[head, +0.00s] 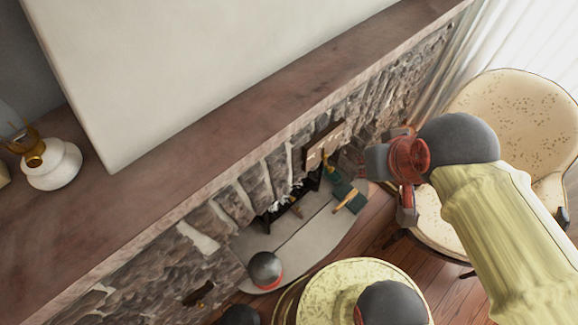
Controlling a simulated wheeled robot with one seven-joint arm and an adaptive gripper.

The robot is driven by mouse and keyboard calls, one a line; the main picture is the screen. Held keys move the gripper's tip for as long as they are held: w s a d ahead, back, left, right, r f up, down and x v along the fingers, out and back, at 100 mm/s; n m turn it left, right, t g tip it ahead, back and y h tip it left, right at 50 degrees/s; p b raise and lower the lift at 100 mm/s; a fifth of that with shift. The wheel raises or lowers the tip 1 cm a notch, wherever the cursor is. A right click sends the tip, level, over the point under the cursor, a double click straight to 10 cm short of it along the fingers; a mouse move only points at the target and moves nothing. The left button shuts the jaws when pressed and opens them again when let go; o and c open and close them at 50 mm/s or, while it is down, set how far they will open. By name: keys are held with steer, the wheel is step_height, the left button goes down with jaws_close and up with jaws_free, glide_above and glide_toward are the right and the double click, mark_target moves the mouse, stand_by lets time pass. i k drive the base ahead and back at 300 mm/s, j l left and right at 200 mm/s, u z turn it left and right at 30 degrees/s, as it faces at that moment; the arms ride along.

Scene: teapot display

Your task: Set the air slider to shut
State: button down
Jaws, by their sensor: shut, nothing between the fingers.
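I cannot surely pick out the air slider or read its setting. A small brown plate (324,146) with dark marks is on the stone face under the mantel, above the hearth opening, and may be it. A small dark fitting (198,293) is on the stone lower left. My arm comes in from the right. My gripper (406,212), at its grey and red end, is right of the plate, apart from it in the picture, near the chair. It looks empty and shut; its fingertips are small and partly hidden.
A green item (346,196) with a wooden handle is by the pale hearth slab (300,238). A cream chair (525,105) stands right, on the wooden floor (370,243).

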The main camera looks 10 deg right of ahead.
mark_target(197, 301)
steer(key=u, duration=2.45)
steer(key=k+j+z, duration=0.1)
steer(key=z, duration=0.2)
steer(key=k+z, duration=0.25)
